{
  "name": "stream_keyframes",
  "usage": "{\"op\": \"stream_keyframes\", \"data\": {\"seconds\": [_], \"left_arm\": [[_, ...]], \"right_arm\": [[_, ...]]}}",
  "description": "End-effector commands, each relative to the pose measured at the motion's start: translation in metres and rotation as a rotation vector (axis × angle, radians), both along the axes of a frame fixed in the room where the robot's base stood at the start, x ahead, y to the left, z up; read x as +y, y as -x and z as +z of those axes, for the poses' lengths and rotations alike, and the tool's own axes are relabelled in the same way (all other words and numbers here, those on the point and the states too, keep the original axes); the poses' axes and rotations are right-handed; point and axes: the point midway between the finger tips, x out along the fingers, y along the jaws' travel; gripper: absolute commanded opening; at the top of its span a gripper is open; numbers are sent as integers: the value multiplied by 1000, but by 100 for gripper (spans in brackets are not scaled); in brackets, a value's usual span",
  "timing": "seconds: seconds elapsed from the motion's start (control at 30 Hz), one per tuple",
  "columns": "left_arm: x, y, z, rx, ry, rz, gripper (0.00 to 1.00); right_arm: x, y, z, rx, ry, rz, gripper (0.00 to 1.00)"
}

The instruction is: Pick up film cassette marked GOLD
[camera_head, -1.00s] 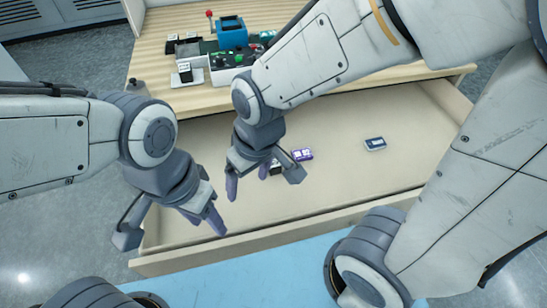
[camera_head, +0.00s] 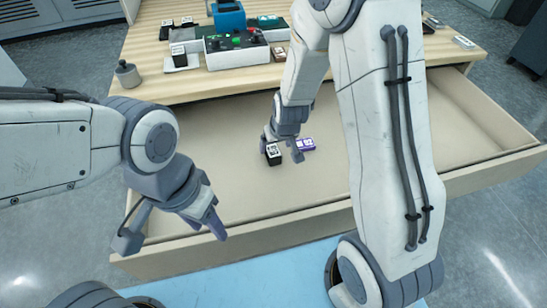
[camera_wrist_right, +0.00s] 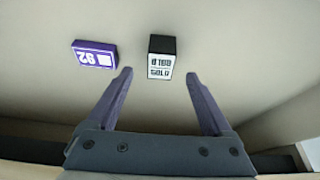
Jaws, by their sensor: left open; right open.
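The film cassette marked GOLD (camera_wrist_right: 161,58) is a black block with a white label, lying in the open drawer. In the right wrist view it sits just beyond and between the fingertips of my right gripper (camera_wrist_right: 158,78), which is open and empty. In the head view the black cassette (camera_head: 273,154) is right at my right gripper (camera_head: 281,153), partly beside its fingers. A purple cassette marked 92 (camera_wrist_right: 95,54) lies to its left in the wrist view; it also shows in the head view (camera_head: 306,145). My left gripper (camera_head: 170,237) is open and empty over the drawer's left front.
The drawer (camera_head: 235,205) has raised walls and free floor on its left. Above it, the wooden tabletop (camera_head: 190,89) carries a control box (camera_head: 238,52), a blue device (camera_head: 229,17) and a small grey weight (camera_head: 127,74).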

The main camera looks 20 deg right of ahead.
Motion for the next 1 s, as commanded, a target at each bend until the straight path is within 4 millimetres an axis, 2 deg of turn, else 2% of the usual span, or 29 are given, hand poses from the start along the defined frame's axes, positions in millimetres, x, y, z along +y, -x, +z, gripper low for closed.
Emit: {"op": "stream_keyframes", "data": {"seconds": [0.1, 0.23, 0.53, 0.57, 0.7, 0.77, 1.0], "left_arm": [[0, 0, -8, 0, 0, 0, 50], [0, 0, -11, 0, 0, 0, 50], [0, 0, -11, 0, 0, 0, 50], [0, 0, -11, 0, 0, 0, 50], [0, 0, -11, 0, 0, 0, 50], [0, 0, -11, 0, 0, 0, 50], [0, 0, -11, 0, 0, 0, 50]], "right_arm": [[2, -8, -21, 3, 1, 1, 85], [2, -15, -35, 3, 1, 1, 85], [2, -18, -38, 0, 0, 1, 85], [2, -18, -38, 0, 0, 1, 77], [2, -18, -38, 1, 0, 1, 24], [2, -18, -38, 1, 0, 1, 1], [2, -18, -37, 0, 0, 1, 0]]}}
